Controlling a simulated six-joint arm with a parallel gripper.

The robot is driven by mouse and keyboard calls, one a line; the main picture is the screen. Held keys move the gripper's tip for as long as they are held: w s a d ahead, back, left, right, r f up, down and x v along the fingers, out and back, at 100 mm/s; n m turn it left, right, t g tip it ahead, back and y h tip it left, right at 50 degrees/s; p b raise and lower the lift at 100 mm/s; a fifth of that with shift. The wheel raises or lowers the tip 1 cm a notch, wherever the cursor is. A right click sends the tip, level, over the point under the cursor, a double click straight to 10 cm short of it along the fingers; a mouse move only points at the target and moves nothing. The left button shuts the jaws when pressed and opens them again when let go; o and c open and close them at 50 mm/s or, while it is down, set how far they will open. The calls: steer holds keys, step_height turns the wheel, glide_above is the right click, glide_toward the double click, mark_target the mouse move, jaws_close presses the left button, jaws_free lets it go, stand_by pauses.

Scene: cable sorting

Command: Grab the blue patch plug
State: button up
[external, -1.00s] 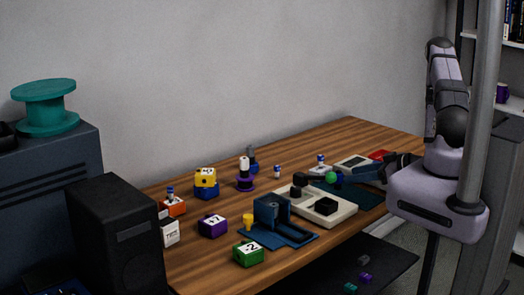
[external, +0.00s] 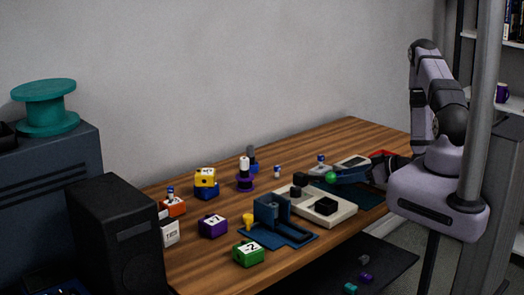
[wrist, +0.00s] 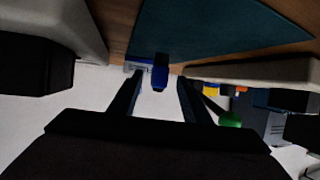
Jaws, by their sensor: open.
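A small blue plug-like block (wrist: 160,71), which I take to be the blue patch plug, shows in the wrist view. It lies ahead of and partly between the fingertips of my gripper (wrist: 159,82), with a gap on each side. My gripper is open, and neither finger appears to touch the block. In the external view my gripper (external: 345,178) reaches low over the right part of the table. I cannot pick out the blue plug there; the gripper and nearby items may hide it.
A green ball (external: 330,177) and a pale tray with black blocks (external: 338,219) are close to my gripper. A teal mat (wrist: 215,32) lies beyond the plug. Dice-like blocks, including a purple one (external: 212,226), stand further left. A dark blue holder (external: 271,212) stands front centre.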

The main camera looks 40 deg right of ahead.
mark_target(338, 170)
steer(key=shift+p+x, duration=0.5)
steer(key=shift+x, duration=1.2)
steer(key=shift+r, duration=0.1)
jaws_close()
steer(key=shift+r, duration=0.2)
steer(key=shift+r, duration=4.85)
